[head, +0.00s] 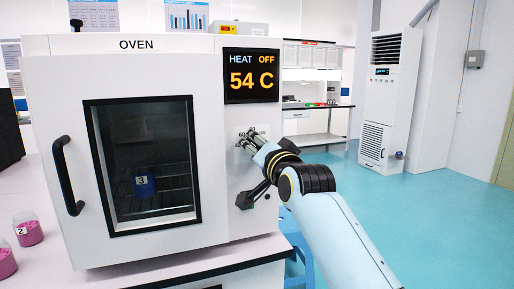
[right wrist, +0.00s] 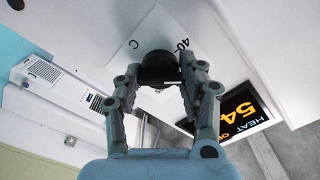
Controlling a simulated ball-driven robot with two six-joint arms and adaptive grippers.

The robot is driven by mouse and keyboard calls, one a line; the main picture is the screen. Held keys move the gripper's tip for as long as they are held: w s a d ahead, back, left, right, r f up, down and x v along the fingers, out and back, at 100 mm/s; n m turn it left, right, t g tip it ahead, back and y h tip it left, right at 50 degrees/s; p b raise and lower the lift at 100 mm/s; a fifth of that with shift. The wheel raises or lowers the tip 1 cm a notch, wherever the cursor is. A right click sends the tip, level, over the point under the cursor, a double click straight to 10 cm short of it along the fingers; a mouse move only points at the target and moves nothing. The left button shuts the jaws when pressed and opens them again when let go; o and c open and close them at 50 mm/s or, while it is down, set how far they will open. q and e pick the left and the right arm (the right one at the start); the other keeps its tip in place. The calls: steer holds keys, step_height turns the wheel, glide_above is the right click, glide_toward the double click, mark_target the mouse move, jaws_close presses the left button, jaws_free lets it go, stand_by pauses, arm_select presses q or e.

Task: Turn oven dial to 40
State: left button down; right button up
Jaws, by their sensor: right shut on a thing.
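The white oven (head: 130,250) fills the left of the head view, its door closed. Its display (head: 252,75) reads HEAT OFF and 54 C. My right gripper (head: 246,144) is at the dial plate (head: 237,131) below the display and hides most of the dial there. In the right wrist view, the black round dial (right wrist: 158,66) sits between the two fingers of my right gripper (right wrist: 160,76), which is shut on it. A 40 mark and a letter C show on the plate around the dial. The left gripper is out of view.
A black door handle (head: 68,176) stands out on the oven's left. A blue container marked 3 (head: 144,184) is inside behind the glass. Jars with pink contents (head: 29,232) stand on the bench at left. Open floor (head: 440,215) lies at right.

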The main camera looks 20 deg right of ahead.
steer(key=n+p, duration=0.2)
steer(key=n, duration=0.1)
steer(key=shift+r+n+p, duration=0.15)
steer(key=shift+n+p, duration=0.2)
steer(key=shift+n, duration=0.05)
steer(key=shift+n+p, duration=0.6)
steer(key=shift+n, duration=0.6)
steer(key=shift+n+p, duration=0.4)
steer(key=shift+n, duration=0.8)
steer(key=shift+f, duration=0.2)
steer(key=o, duration=1.2)
steer(key=shift+s, duration=0.15)
